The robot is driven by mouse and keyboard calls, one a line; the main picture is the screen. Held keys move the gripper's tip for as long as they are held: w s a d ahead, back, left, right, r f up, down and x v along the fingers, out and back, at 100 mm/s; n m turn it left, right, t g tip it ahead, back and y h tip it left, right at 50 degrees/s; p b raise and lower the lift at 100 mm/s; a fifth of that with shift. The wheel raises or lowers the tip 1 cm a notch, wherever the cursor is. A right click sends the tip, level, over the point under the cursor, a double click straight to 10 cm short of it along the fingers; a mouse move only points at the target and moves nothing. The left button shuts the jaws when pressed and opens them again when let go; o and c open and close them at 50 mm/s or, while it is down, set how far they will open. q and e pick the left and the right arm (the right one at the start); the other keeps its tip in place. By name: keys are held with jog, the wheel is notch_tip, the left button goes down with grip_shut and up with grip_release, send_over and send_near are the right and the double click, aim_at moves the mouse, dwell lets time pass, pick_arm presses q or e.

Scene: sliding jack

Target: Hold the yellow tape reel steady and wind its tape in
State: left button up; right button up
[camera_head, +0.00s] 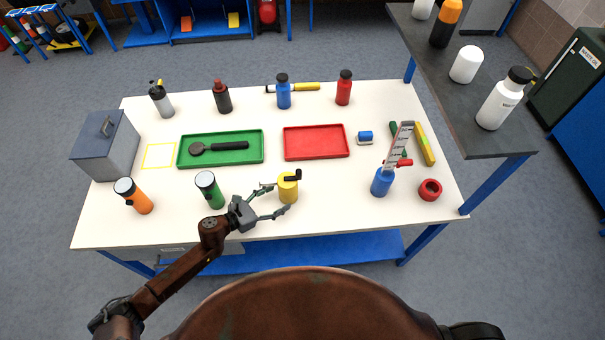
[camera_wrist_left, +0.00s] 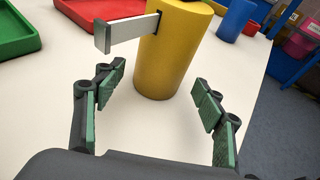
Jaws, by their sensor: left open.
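The yellow tape reel (camera_head: 288,190) stands upright near the front middle of the white table. It has a black crank on top, and a short grey end of tape sticks out of its side to the left. My left gripper (camera_head: 277,199) is open, with its fingers reaching toward the reel. In the left wrist view the yellow reel (camera_wrist_left: 172,55) stands just beyond and between the open fingertips (camera_wrist_left: 160,90), and the tape end (camera_wrist_left: 125,32) juts out above the left finger. I see no contact. My right gripper is in neither view.
A green flashlight (camera_head: 209,189) stands left of the reel, an orange one (camera_head: 133,196) farther left. Green (camera_head: 257,160) and red (camera_head: 317,155) trays lie behind. The tabletop between reel and blue bottle is clear.

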aim_at(281, 197)
pick_arm(q)
jog(key=b+x, duration=0.1)
jog(key=x, duration=0.3)
jog(key=shift+f+b, duration=0.15)
jog(key=shift+b, duration=0.15)
jog(key=shift+w+d, duration=0.15)
jog(key=shift+d, duration=0.1)
jog(key=shift+c, duration=1.3)
jog(key=c, duration=0.6)
jog(key=shift+c, duration=0.2)
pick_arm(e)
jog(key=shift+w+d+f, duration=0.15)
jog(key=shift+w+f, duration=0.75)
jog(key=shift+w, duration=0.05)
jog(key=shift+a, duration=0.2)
